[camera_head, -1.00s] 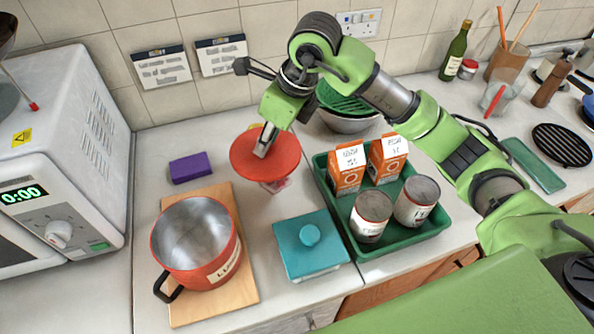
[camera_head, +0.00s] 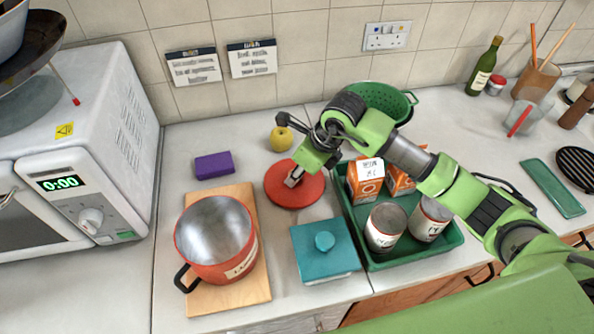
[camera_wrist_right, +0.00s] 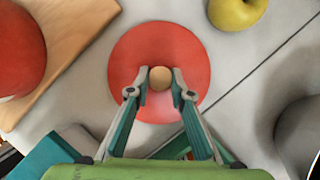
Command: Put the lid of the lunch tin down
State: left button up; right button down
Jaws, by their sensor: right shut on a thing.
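The lunch tin (camera_head: 245,262) is a round red pot with a black handle and a white label. It stands open on a wooden board at the left, and its inside looks empty. Its lid (camera_head: 279,192) is a flat red disc, level and low over the counter to the right of the tin. I cannot tell whether it touches the counter. My right gripper (camera_head: 294,178) comes down on the lid from above. In the right wrist view it is shut on the lid's pale round knob (camera_wrist_right: 159,79), with the lid (camera_wrist_right: 128,58) below. My left gripper is not in view.
A yellow apple (camera_head: 281,139) sits just behind the lid, and a purple block (camera_head: 214,165) lies to its left. A teal box (camera_head: 310,247) is in front. A green tray (camera_head: 395,262) with cartons and cans is at the right. The wooden board (camera_head: 257,288) lies left.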

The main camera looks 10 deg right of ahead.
jog(key=shift+f, duration=0.1)
jog(key=c, duration=2.2)
grip_release()
jog(key=shift+f, duration=0.1)
jog(key=o, duration=0.4)
jog(key=shift+r, duration=0.4)
jog(key=b+v, duration=0.2)
jog(key=v, duration=0.9)
jog(key=shift+s+d+r+b, duration=0.15)
jog(key=shift+d+r+b, duration=0.05)
jog(key=shift+r+b, duration=0.15)
jog(key=shift+a+f, duration=0.1)
